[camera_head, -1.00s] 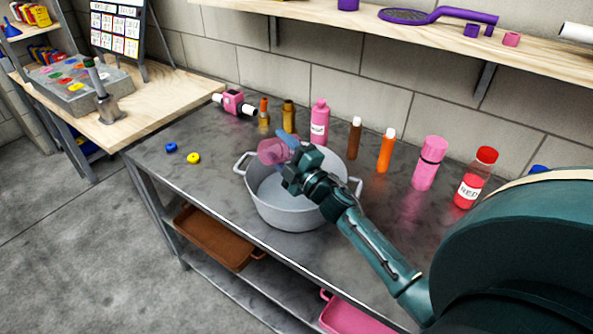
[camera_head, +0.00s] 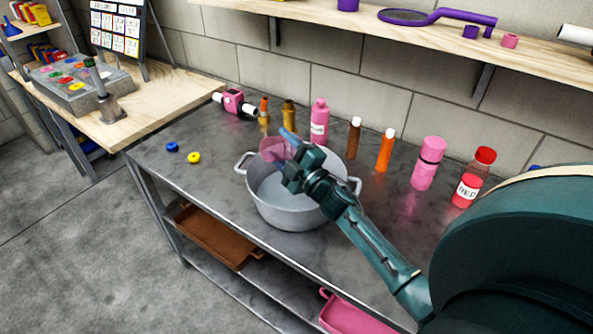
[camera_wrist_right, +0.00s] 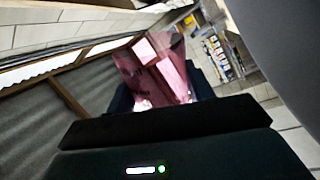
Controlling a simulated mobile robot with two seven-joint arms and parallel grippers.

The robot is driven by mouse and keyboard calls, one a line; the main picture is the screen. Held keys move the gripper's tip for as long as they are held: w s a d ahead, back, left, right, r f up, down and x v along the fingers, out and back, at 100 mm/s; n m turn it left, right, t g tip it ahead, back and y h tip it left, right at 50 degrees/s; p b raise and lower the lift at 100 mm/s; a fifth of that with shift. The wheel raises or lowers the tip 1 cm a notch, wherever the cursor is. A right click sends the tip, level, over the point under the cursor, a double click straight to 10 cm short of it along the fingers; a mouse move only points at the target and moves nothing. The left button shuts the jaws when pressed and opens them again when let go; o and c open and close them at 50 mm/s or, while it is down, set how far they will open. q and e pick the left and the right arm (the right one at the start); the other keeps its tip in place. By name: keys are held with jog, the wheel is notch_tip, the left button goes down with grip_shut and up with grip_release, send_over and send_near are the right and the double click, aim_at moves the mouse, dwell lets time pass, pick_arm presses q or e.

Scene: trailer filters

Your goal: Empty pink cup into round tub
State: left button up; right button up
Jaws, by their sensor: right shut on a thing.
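The pink cup (camera_head: 273,150) is translucent and is held over the round tub. It also shows between the fingers in the right wrist view (camera_wrist_right: 158,72). The round tub (camera_head: 278,217) is grey-white with two side handles and stands on the grey bench. My right gripper (camera_head: 287,158) is shut on the cup, above the tub's back left part. The cup's exact tilt and its contents are hard to tell. The visible tub floor looks plain and pale. My left gripper is not in view.
Behind the tub stand a pink bottle (camera_head: 319,122), a brown bottle (camera_head: 354,138) and an orange bottle (camera_head: 385,150). A pink jar (camera_head: 429,163) and a red bottle (camera_head: 474,178) stand right.

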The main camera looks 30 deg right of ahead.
jog(key=shift+d+r+m+p, duration=0.2)
jog(key=shift+m+p, duration=0.1)
jog(key=shift+m, duration=0.2)
jog(key=shift+w+d+r+m+h, duration=0.15)
jog(key=shift+d+m, duration=0.15)
jog(key=shift+m, duration=0.45)
jog(key=shift+s+d+m+h, duration=0.15)
jog(key=shift+d+m, duration=0.1)
jog(key=shift+m, duration=0.5)
dwell(0.8)
jog(key=shift+w, duration=0.1)
dwell(0.6)
